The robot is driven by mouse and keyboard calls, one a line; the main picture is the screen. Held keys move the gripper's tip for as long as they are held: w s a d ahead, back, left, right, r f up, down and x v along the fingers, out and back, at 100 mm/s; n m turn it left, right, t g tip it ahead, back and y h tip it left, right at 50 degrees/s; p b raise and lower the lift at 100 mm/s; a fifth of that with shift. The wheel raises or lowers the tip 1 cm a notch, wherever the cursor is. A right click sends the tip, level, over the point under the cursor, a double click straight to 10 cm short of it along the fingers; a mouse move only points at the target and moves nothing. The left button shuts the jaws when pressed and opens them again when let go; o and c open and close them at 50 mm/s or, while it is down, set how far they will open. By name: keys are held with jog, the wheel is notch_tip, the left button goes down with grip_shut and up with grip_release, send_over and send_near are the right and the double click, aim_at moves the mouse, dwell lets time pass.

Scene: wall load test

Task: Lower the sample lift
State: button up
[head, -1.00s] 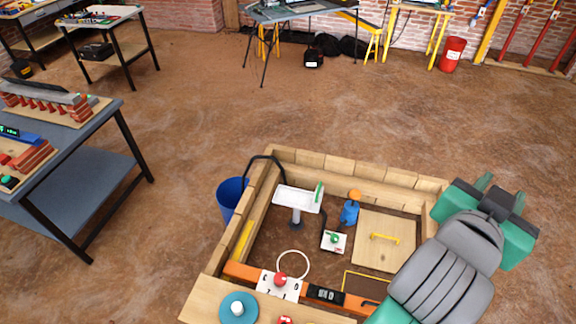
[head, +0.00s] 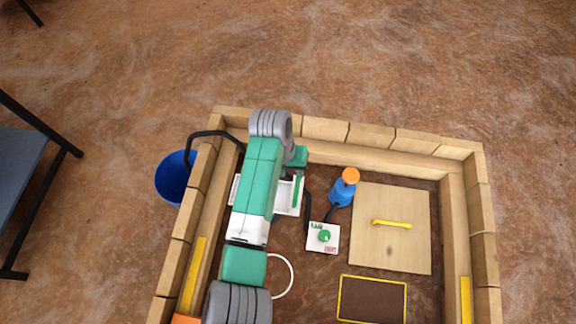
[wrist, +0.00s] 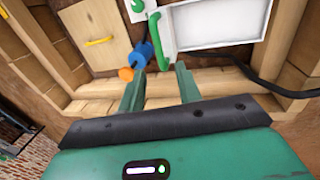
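In the wrist view the tray (wrist: 215,22) and the green bar (wrist: 162,32) lie just beyond my gripper (wrist: 161,70). My gripper's two green fingers are apart with nothing between them. The bar is roughly in line with the gap, and I see no contact. A small white box with a green knob (head: 324,236) sits to the right of the tray; a dark cable runs beside it.
A wooden lid with a yellow handle (head: 391,224) lies farther right. Wooden walls (head: 370,136) enclose the area. A black hose (head: 212,133) arches over the wall to a blue bucket (head: 173,180).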

aim_at(297, 186)
jog(key=f+b, duration=0.1)
jog(key=f, duration=0.1)
jog(key=d+f+b, duration=0.1)
jog(key=f, duration=0.2)
jog(key=f+b, duration=0.1)
jog(key=f, duration=0.1)
jog(key=shift+s+d+f, duration=0.25)
jog(key=shift+d, duration=0.1)
grip_shut()
